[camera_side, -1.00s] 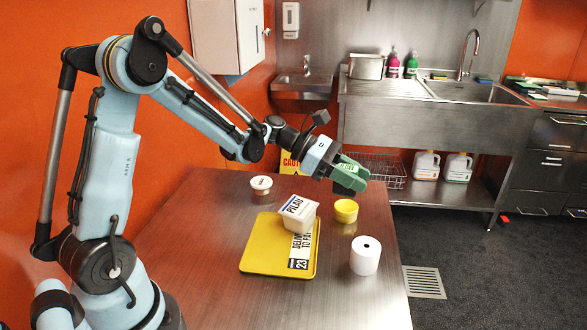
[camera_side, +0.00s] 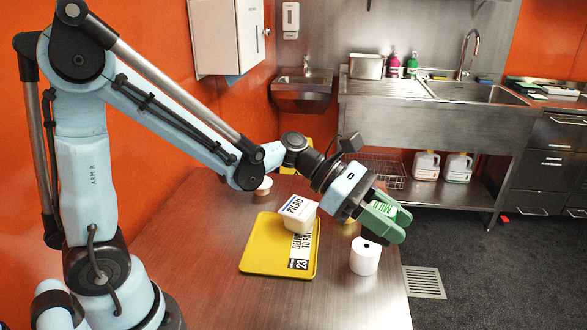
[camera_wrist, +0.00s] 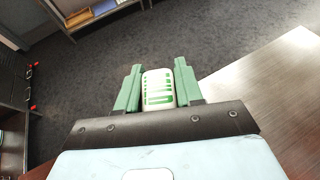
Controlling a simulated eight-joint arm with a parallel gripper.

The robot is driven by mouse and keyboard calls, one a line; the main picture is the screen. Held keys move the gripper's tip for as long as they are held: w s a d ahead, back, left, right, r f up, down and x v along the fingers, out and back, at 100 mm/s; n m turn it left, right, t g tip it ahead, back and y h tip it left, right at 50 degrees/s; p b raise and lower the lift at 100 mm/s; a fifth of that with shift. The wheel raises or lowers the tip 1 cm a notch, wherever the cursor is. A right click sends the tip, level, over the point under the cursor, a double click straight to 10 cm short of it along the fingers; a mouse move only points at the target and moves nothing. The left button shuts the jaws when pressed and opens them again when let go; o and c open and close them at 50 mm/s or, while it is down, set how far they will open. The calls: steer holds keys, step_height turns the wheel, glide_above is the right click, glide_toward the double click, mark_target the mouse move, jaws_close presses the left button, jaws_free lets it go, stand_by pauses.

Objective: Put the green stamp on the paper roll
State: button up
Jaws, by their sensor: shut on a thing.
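My gripper (camera_side: 392,222) has green fingers and is shut on a small white and green thing, the green stamp (camera_side: 383,209), with lettering that seems to read MILD. The stamp also shows between the fingers in the wrist view (camera_wrist: 158,89), white with green marks. The white paper roll (camera_side: 365,257) stands upright on the table, its dark core hole facing up. My gripper and the stamp are above the roll and a little to its right, apart from it. The roll is not seen in the wrist view.
A yellow tray (camera_side: 262,262) lies left of the roll, with a tilted PILAU tub (camera_side: 298,213) and a printed slip (camera_side: 302,250) on it. A yellow-lidded pot (camera_side: 348,220) is mostly hidden behind my gripper. A small tub (camera_side: 264,187) stands farther back. The table's front (camera_side: 220,305) is clear.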

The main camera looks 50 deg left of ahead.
steer(key=w+a+f, duration=0.4)
steer(key=w+a, duration=0.1)
steer(key=shift+w+a+f, duration=0.15)
steer(key=shift+f, duration=2.15)
steer(key=shift+f, duration=0.1)
steer(key=o, duration=1)
steer(key=shift+o, duration=0.2)
